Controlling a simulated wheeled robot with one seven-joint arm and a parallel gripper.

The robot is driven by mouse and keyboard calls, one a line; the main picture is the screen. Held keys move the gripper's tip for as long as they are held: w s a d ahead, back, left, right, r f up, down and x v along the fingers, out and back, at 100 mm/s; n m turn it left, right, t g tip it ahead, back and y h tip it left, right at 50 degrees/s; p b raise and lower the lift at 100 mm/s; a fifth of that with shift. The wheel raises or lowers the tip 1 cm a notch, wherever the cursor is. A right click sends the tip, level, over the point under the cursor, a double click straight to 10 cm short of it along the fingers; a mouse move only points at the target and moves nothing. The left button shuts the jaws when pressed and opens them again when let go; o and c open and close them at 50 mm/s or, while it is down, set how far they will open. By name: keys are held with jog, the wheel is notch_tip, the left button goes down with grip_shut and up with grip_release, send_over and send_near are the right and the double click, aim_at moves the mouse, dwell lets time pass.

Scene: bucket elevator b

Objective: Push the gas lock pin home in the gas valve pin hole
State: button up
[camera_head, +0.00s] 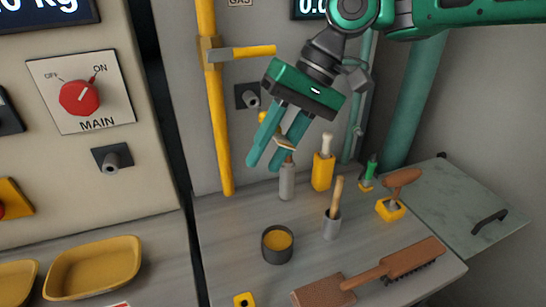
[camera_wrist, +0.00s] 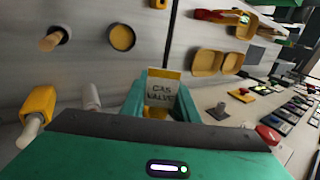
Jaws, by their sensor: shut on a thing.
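My gripper (camera_head: 266,160) has its two teal fingers pointing down and left, above the bench and in front of the grey panel. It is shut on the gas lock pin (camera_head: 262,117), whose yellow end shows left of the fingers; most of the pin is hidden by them. The gas valve pin hole (camera_head: 247,97) appears to be the dark socket with a grey stub on the panel, just left of my gripper. The pin looks apart from it, though depth is unclear.
A yellow pipe (camera_head: 216,120) with a yellow lever (camera_head: 255,52) stands left of my gripper. Below are a grey cylinder (camera_head: 286,182), a yellow holder (camera_head: 323,172), a grey cup (camera_head: 332,224), a round pot (camera_head: 277,250) and a brush (camera_head: 412,258). A red MAIN switch (camera_head: 79,97) is left.

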jog(key=shift+w+a, duration=0.25)
jog(key=shift+w, duration=0.25)
jog(key=shift+w+a, duration=0.25)
jog(key=shift+w, duration=0.25)
jog(key=shift+w+a, duration=0.35)
jog(key=shift+w, duration=0.3)
jog(key=shift+w+a, duration=0.3)
jog(key=shift+w, duration=0.4)
jog(key=shift+w+a, duration=0.35)
jog(key=shift+w, duration=0.3)
dwell(1.2)
jog(key=o, duration=1.2)
jog(key=shift+o, duration=0.2)
jog(key=v, duration=1)
jog(key=shift+w+d+r, duration=0.15)
jog(key=shift+d+r, duration=0.05)
jog(key=shift+r, duration=0.1)
jog(key=shift+f, duration=0.1)
